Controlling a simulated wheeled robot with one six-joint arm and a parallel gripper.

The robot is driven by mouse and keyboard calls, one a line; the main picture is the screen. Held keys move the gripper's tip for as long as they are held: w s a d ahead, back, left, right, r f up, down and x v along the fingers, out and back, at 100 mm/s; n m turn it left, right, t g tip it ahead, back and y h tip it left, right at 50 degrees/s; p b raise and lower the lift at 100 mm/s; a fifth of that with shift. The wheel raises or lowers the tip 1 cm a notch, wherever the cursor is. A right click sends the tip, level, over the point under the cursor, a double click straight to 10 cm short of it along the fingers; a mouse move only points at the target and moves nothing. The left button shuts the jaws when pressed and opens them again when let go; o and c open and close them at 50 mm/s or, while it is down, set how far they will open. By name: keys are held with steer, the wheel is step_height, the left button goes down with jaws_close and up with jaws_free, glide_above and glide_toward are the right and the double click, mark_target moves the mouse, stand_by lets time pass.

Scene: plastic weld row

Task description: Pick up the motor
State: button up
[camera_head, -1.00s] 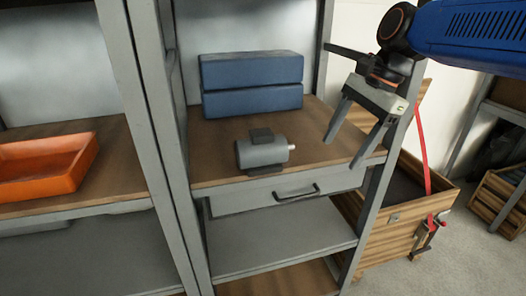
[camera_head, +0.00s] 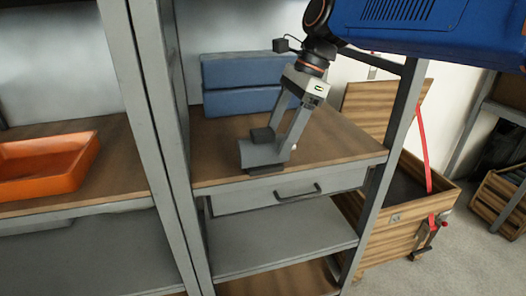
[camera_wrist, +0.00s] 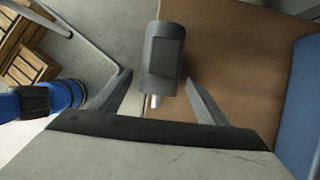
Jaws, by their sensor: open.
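The motor (camera_head: 257,154) is a grey cylinder with a dark box on its side and a dark base. It lies on the wooden shelf near the front edge. My gripper (camera_head: 282,142) is open, reaching down at the motor's right end, and one finger hides part of the motor. In the wrist view the motor (camera_wrist: 164,55) lies ahead, between and just beyond the fingertips of my gripper (camera_wrist: 158,77). Its pale shaft points back towards the palm. I cannot tell whether the fingers touch it.
Two stacked blue boxes (camera_head: 225,70) stand behind the motor. Grey rack posts (camera_head: 400,120) frame the shelf (camera_head: 335,145). A drawer (camera_head: 240,198) sits below it. An orange tray (camera_head: 75,178) is on the left rack. A wooden crate (camera_head: 385,250) stands at the right on the floor.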

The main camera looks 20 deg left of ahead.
mark_target(263, 131)
steer(key=shift+s+a, duration=0.45)
steer(key=shift+a, duration=0.3)
steer(key=shift+s+a+f, duration=0.15)
steer(key=shift+s+a, duration=0.25)
steer(key=shift+a, duration=0.25)
steer(key=shift+s+a+f, duration=0.1)
steer(key=shift+s+a, duration=0.3)
steer(key=shift+a, duration=0.2)
steer(key=shift+x, duration=1.25)
steer(key=shift+w, duration=0.1)
jaws_close()
